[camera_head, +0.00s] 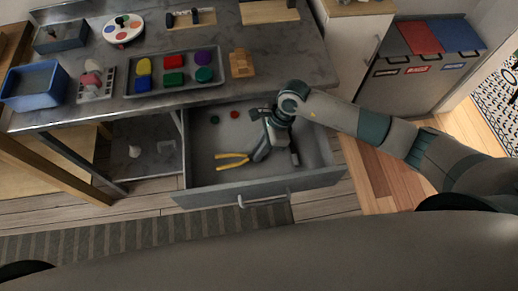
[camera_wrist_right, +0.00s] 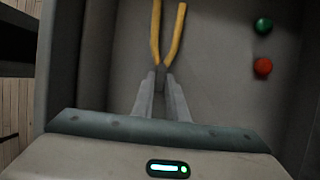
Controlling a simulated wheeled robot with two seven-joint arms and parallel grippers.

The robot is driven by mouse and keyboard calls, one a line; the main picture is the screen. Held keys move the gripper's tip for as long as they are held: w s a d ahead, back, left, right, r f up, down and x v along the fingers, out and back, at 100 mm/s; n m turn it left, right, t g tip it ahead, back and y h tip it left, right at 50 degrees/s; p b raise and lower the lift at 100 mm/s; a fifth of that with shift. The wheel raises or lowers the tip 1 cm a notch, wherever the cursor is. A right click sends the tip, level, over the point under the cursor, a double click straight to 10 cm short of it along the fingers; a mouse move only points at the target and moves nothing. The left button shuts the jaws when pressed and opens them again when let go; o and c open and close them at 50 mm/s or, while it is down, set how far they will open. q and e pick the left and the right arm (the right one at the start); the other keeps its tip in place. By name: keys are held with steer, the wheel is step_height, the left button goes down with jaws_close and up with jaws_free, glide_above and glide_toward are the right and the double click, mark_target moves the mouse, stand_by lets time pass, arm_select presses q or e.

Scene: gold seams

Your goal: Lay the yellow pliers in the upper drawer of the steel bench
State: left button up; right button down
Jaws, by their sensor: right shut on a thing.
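The upper drawer (camera_head: 310,181) of the steel bench (camera_head: 290,75) is pulled open, and its grey floor (camera_wrist_right: 215,70) fills much of the right wrist view. My right gripper (camera_head: 254,158) is down inside the drawer, shut on the yellow pliers (camera_head: 231,156). In the right wrist view the fingertips (camera_wrist_right: 161,78) close on the pliers' head end, and the two yellow handles (camera_wrist_right: 155,32) point away from the gripper. The head is mostly hidden between the fingers. I cannot tell whether the pliers touch the drawer floor. My left gripper is not in view.
A green ball (camera_wrist_right: 263,25) and a red ball (camera_wrist_right: 262,67) lie in the drawer, apart from the pliers. The bench top holds a tray (camera_head: 150,92) of coloured blocks, a blue bin (camera_head: 35,98) and a wooden block (camera_head: 242,64).

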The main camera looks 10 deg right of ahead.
stand_by(0.3)
steer(key=c, duration=1.7)
jaws_free()
steer(key=shift+o, duration=0.2)
steer(key=shift+r, duration=0.1)
